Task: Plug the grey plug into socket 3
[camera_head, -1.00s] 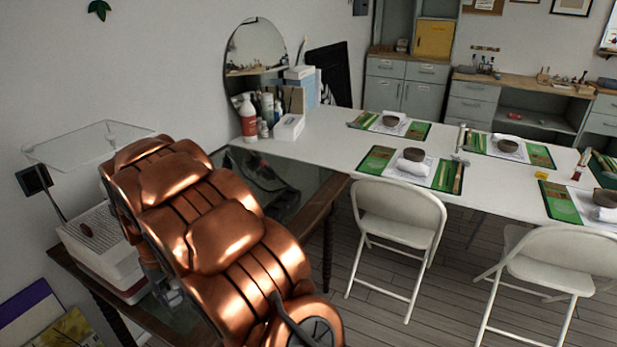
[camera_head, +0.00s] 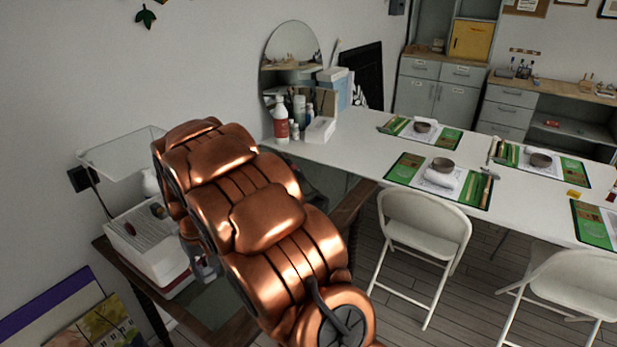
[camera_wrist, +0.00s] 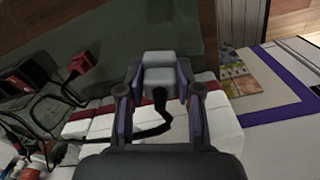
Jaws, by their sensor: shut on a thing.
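In the wrist view my gripper (camera_wrist: 158,84) is shut on a grey plug (camera_wrist: 158,66), which sits between its two fingers. A black cable (camera_wrist: 150,130) runs from the plug down and to the left. The plug is held above a surface with white and red pieces. A red plug or connector (camera_wrist: 80,64) with a dark cord shows to the left. I cannot make out socket 3 or any socket numbers. In the head view my copper-coloured arm covers the plug and most of the gripper.
A long white table (camera_head: 350,150) and a folding chair (camera_head: 425,228) are at right. Flat pictures (camera_head: 105,328) lie lower left.

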